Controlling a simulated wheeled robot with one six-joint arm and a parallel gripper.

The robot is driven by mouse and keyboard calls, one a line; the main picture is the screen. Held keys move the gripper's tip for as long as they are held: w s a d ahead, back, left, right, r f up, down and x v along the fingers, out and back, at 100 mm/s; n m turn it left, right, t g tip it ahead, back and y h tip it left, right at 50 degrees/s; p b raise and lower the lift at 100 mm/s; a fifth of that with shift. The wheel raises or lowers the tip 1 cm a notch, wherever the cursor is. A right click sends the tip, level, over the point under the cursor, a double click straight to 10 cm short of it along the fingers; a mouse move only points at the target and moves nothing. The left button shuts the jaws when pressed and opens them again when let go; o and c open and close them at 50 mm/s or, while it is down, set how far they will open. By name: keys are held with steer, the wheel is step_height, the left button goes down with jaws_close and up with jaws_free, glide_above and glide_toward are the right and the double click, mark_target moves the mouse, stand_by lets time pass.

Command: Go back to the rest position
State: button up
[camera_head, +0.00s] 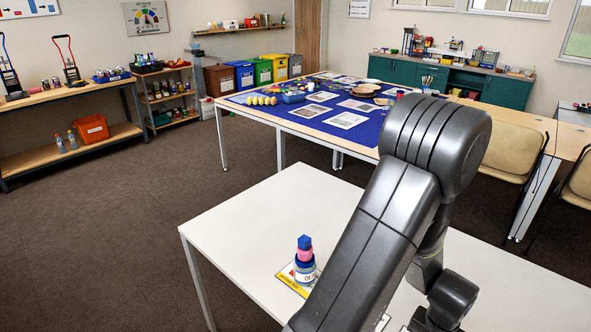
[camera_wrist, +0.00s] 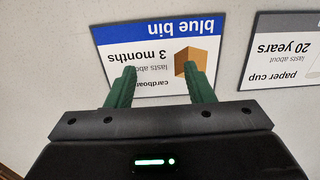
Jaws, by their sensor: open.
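My gripper (camera_wrist: 165,82) is open and empty in the wrist view, its two green fingers apart above a white table. Below the fingers lies a card with a blue band (camera_wrist: 160,30) reading "blue bin", "3 months" and "cardboard", upside down in the picture. In the head view my dark grey arm reaches over the white table (camera_head: 235,225), and my gripper is not clearly seen there.
A small stack with a blue top and a pink piece (camera_head: 305,252) stands by a yellow card (camera_head: 288,280) on the white table. A "paper cup" card (camera_wrist: 285,50) lies to the right in the wrist view. A blue-covered table (camera_head: 290,118) stands behind.

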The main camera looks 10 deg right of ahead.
steer(key=shift+f, duration=0.4)
